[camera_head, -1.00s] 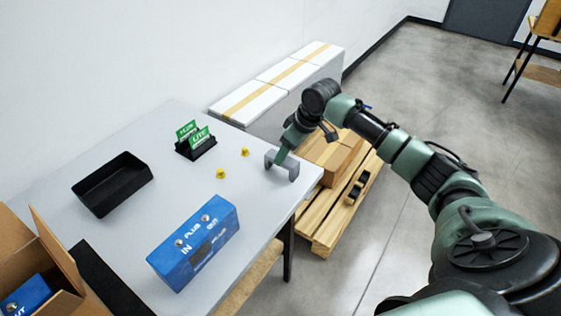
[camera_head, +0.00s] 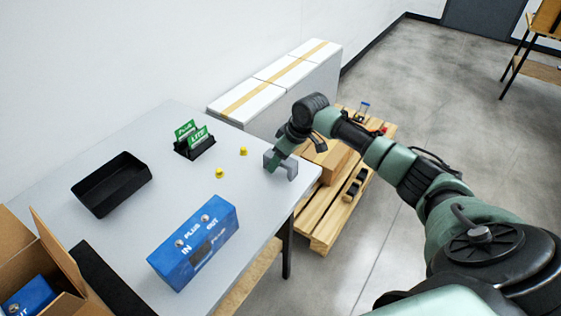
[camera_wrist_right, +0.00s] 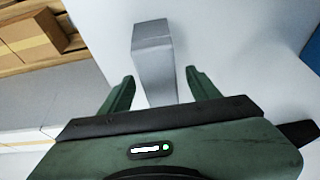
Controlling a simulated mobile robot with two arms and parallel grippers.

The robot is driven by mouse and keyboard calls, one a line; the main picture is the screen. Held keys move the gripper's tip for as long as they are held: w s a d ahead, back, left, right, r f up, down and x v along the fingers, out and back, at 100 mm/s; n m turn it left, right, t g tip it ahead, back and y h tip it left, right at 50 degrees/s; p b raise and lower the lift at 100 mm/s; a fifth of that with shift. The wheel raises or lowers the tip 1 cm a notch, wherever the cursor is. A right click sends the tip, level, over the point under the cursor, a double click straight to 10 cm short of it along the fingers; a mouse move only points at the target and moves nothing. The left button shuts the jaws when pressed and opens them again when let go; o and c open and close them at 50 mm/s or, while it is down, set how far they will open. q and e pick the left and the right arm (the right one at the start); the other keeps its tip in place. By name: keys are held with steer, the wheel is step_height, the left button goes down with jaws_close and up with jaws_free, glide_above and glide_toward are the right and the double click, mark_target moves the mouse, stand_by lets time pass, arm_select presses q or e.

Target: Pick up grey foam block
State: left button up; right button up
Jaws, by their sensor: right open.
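The grey foam block (camera_head: 287,167) is bracket-shaped and stands near the right edge of the grey table (camera_head: 130,235). In the right wrist view the foam block (camera_wrist_right: 154,60) lies between the two green fingers of my right gripper (camera_wrist_right: 158,84). The fingers are open, with a gap visible on both sides of the block. In the head view my right gripper (camera_head: 275,161) is down at the block and partly covers it. My left gripper is not in view.
A blue box (camera_head: 195,243), two yellow pieces (camera_head: 219,173), a black holder with green cards (camera_head: 195,146) and a black tray (camera_head: 111,184) are on the table. A cardboard box (camera_head: 35,262) is at lower left. White boxes (camera_head: 275,80) and a wooden pallet (camera_head: 335,215) stand beyond the table.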

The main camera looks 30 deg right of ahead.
steer(key=shift+f, duration=0.1)
steer(key=shift+c, duration=0.3)
jaws_close()
